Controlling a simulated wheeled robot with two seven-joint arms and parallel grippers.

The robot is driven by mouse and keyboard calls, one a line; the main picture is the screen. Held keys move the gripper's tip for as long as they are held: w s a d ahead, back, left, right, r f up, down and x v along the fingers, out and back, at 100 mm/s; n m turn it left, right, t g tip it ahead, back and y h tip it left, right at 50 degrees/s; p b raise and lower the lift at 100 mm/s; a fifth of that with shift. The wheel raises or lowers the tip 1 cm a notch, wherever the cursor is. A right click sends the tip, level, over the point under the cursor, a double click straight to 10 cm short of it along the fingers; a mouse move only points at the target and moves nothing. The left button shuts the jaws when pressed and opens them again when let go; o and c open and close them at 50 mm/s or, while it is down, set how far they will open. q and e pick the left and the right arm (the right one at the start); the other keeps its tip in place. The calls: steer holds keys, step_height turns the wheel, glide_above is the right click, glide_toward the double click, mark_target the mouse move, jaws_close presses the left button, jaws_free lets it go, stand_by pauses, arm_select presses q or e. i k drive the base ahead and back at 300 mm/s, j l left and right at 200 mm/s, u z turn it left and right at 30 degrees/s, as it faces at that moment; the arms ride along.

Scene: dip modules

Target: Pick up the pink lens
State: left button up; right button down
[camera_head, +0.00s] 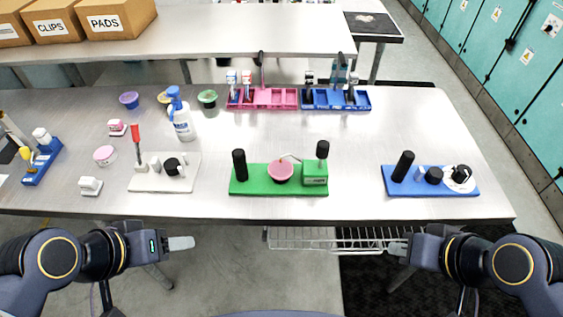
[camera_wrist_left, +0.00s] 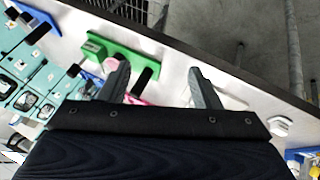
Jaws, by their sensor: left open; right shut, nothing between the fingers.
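A pink disc (camera_head: 281,171) sits on the green module (camera_head: 245,186), between a black upright handle and a green block. Another small round pink piece (camera_head: 105,155) lies at the left of the table; I cannot tell for certain which is the lens. My left gripper (camera_head: 184,243) is open and empty, in front of the table's near edge, left of the green module. In the left wrist view its two fingers (camera_wrist_left: 157,74) are apart, with the green module (camera_wrist_left: 95,47) beyond. My right gripper (camera_head: 396,248) is shut and empty, in front of the near edge, below the blue module.
A white module (camera_head: 150,184) stands left of the green one, and a blue module (camera_head: 400,190) stands right. A spray bottle (camera_head: 182,120), small bowls, and pink and blue trays (camera_head: 270,97) stand farther back. A wire shelf (camera_head: 335,240) hangs under the near edge.

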mark_target(278, 171)
steer(key=i+l, duration=0.1)
steer(key=l, duration=0.25)
steer(key=i+l+u, duration=0.1)
steer(key=l, duration=0.2)
steer(key=i+l, duration=0.15)
steer(key=l, duration=0.2)
steer(key=i+l, duration=0.1)
steer(key=l, duration=0.25)
steer(key=u, duration=0.05)
